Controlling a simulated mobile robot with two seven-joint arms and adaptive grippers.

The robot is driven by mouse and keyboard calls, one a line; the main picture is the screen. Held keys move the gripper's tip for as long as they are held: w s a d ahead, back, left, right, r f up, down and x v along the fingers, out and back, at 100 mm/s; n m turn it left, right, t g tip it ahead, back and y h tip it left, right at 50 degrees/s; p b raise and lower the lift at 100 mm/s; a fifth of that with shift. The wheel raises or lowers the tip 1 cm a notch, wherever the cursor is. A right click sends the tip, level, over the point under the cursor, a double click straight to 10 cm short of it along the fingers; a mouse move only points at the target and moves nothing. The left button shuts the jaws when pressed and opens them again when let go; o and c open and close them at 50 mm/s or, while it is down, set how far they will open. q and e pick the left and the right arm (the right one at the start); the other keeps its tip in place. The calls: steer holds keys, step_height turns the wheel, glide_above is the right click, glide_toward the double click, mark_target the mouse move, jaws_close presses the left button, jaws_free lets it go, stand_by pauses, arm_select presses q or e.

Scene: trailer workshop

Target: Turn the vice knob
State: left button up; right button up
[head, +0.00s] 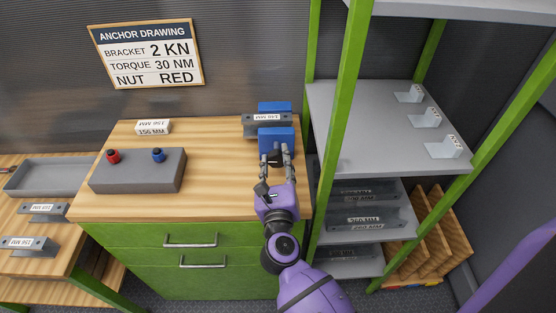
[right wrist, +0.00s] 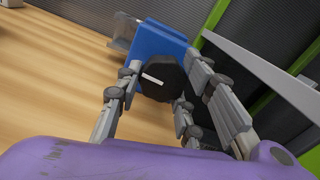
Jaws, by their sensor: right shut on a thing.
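The blue vice (head: 275,138) stands at the back right of the wooden bench top, with a grey channel bracket (head: 251,122) labelled 140 MM between its two blue jaws. The black vice knob (right wrist: 162,77), with a white mark on it, faces my right wrist camera on the front of the vice. In the head view the knob (head: 274,157) is partly hidden by my right gripper (head: 276,155). The fingers of my right gripper (right wrist: 165,88) are on both sides of the knob and shut on it. My left gripper is not in view.
A grey block (head: 140,172) with a red and a blue nut stands at the left of the bench. A white label block (head: 153,127) is behind it. A green-framed shelf unit (head: 345,115) rises close to the right. The bench middle is clear.

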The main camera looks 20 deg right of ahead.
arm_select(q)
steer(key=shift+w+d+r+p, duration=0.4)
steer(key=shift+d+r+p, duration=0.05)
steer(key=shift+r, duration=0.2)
arm_select(e)
steer(key=shift+w+a+r+n, duration=0.2)
steer(key=shift+r+n, duration=0.1)
steer(key=shift+n, duration=0.6)
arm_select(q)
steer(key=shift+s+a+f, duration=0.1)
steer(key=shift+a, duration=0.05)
arm_select(e)
steer(key=o, duration=0.9)
steer(key=shift+c, duration=0.2)
steer(key=shift+o, duration=1.2)
steer(key=shift+w+f, duration=0.1)
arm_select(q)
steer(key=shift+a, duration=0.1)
arm_select(e)
steer(key=shift+f, duration=0.15)
steer(key=shift+s+f, duration=0.1)
steer(key=shift+s, duration=0.5)
steer(key=v, duration=1.1)
